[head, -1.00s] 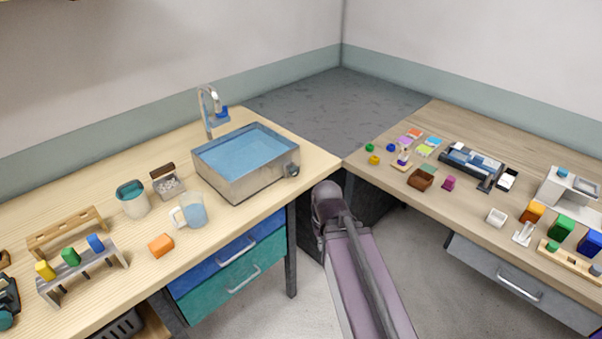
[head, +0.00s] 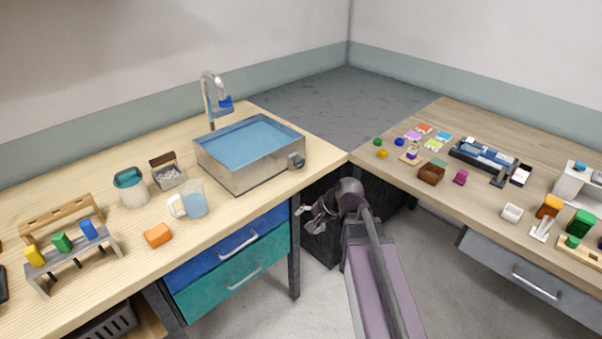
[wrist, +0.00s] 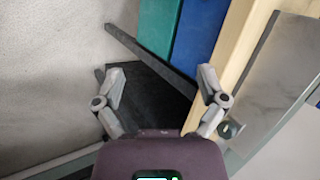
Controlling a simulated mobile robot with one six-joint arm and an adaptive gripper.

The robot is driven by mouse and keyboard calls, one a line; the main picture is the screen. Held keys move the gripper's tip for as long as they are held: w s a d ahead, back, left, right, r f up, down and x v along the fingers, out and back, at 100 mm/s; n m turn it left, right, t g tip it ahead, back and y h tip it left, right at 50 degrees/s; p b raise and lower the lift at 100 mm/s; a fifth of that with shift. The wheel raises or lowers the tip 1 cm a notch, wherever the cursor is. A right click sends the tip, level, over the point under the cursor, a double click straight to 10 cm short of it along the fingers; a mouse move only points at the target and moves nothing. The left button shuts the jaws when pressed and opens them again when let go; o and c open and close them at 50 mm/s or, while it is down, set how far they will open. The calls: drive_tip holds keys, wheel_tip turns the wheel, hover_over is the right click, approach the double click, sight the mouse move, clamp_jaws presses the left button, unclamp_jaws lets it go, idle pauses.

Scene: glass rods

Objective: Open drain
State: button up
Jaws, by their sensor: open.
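The metal sink basin (head: 262,172) stands on the left wooden counter and holds blue water (head: 250,143). A round dark drain knob (head: 297,161) sits low on its right-hand wall. The knob also shows in the wrist view (wrist: 230,130), just beyond my right finger in the picture. Whether a finger touches the counter edge is unclear.
A faucet (head: 212,100) stands behind the basin. A pitcher (head: 192,200) and an orange block (head: 158,235) are left of it. Blue (head: 205,262) and teal (head: 215,290) drawers and a table leg (head: 294,255) are close to my gripper. The right counter (head: 450,195) holds many small items.

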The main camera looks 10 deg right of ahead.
drive_tip(key=w+d+m+t+y+b, duration=0.2)
drive_tip(key=w+m+t+y+b, duration=0.3)
drive_tip(key=w+m, duration=0.4)
drive_tip(key=m+t+h+b, duration=0.1)
drive_tip(key=m+t+b, duration=0.55)
drive_tip(key=m, duration=0.35)
approach(301, 163)
drive_tip(key=v, duration=0.3)
drive_tip(key=shift+d, duration=0.3)
drive_tip(key=x, duration=1.3)
drive_tip(key=shift+w+a+f, duration=0.15)
drive_tip(key=shift+w+a, duration=0.1)
drive_tip(key=shift+a, duration=0.1)
drive_tip(key=c, duration=1.2)
